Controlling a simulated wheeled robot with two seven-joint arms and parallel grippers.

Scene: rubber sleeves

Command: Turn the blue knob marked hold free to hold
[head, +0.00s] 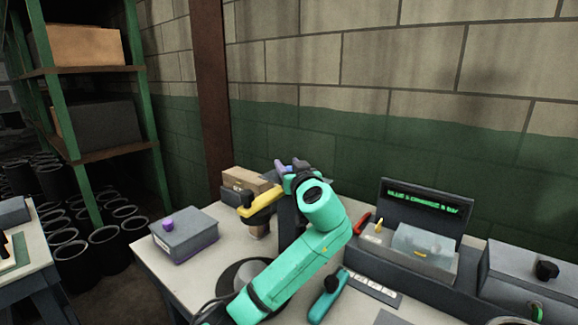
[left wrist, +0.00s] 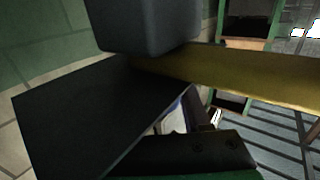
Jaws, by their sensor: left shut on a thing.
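A blue-violet knob (head: 283,167) shows at the top of a dark upright fixture with a yellow lever arm (head: 262,202). My left gripper (head: 296,172) is at the knob, shut on it as far as the head view shows; the jaws and the wrist hide most of the contact. The knob's marking cannot be read. In the left wrist view the yellow arm (left wrist: 245,72) runs to the right behind a dark block (left wrist: 150,25), and the knob cannot be made out there. My right gripper is not in view.
A grey box with a purple knob (head: 169,225) stands at the bench's left. A cardboard box (head: 247,181) is behind the yellow arm. A console with a green-text screen (head: 425,209) and a teal-handled tool (head: 327,298) lie to the right. A green shelf stands back left.

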